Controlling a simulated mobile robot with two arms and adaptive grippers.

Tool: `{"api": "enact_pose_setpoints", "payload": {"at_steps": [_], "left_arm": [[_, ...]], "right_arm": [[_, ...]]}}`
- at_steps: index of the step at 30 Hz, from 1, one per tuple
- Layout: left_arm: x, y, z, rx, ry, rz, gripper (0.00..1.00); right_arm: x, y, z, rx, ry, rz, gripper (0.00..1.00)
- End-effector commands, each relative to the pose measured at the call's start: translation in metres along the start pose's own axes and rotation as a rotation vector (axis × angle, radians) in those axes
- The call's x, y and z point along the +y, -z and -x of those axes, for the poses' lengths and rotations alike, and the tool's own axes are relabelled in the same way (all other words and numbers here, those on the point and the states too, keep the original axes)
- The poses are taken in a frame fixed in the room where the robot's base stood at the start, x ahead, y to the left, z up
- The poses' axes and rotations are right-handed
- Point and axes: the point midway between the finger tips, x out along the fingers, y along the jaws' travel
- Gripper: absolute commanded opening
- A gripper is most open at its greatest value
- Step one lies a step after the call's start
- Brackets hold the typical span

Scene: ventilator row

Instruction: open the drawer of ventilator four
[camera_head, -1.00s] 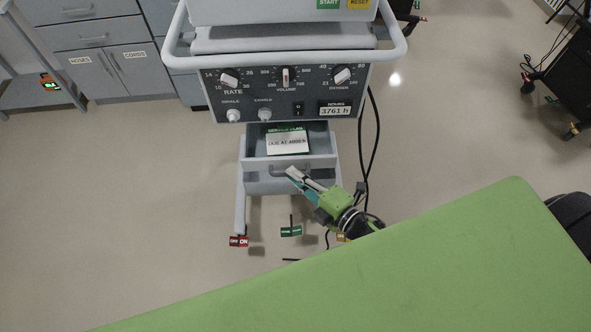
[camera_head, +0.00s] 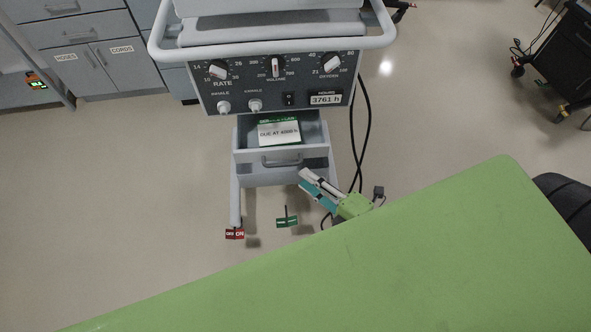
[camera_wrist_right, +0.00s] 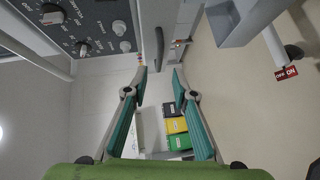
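The ventilator (camera_head: 275,80) stands in front of me, its grey control panel reading 3761 h. No ventilator number is readable. Its drawer (camera_head: 250,172) stands open below the panel, pulled out toward me. A white and green card (camera_head: 279,131) lies inside it. The drawer handle (camera_head: 282,163) is a bare grey bar on the front. My right gripper (camera_head: 304,179) is just right of and below the handle, apart from it. My left gripper is not in view.
A green surface (camera_head: 400,260) fills the foreground. A red tag (camera_head: 234,234) and a green tag (camera_head: 287,222) show near the ventilator's base. Black cables (camera_head: 367,125) hang at its right. Cabinets (camera_head: 95,65) stand at the back left. Floor is open on both sides.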

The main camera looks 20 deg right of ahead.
Motion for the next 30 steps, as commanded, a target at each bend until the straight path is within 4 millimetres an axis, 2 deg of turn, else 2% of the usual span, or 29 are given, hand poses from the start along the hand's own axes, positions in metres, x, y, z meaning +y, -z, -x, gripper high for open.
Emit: {"api": "enact_pose_setpoints", "payload": {"at_steps": [3,9,26,29,30], "left_arm": [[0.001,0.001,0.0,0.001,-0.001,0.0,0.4],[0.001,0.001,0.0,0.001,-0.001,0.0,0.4],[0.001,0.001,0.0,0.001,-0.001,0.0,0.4],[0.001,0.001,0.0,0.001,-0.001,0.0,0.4],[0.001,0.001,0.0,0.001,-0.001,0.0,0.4]], "right_arm": [[-0.001,0.0,0.023,0.0,0.002,-0.002,0.25],[0.0,0.0,0.042,0.001,-0.001,-0.001,0.25],[0.0,0.0,0.044,0.0,-0.001,-0.001,0.25],[-0.009,-0.004,0.043,-0.015,0.014,-0.028,0.25],[-0.019,-0.008,0.043,-0.033,0.032,-0.057,0.25]]}}
